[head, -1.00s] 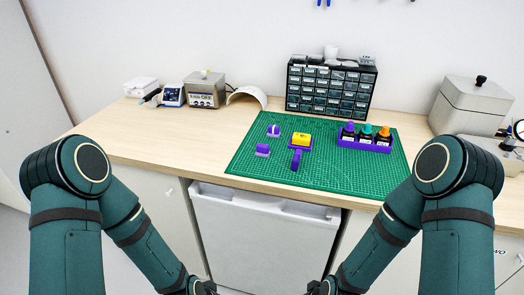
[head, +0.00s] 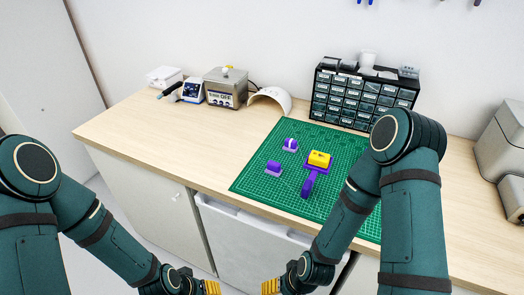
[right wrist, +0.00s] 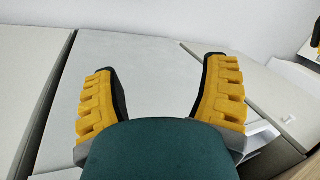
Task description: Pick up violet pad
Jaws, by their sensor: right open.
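I cannot tell which is the violet pad. A yellow block (head: 319,159) sits on a violet holder with a handle (head: 309,184) to their right. My right gripper (head: 270,286) is low in front of the bench, away from the mat. In the right wrist view (right wrist: 160,90) its yellow-padded fingers are spread and empty. My left gripper (head: 210,287) is partly cut off at the bottom edge.
A drawer cabinet (head: 361,98) stands behind the mat. A beige arch (head: 270,99), a grey box device (head: 225,88) and a small blue-white unit (head: 192,91) stand at the back left. The wooden bench top (head: 150,130) is clear at the front left. My right arm covers the mat's right side.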

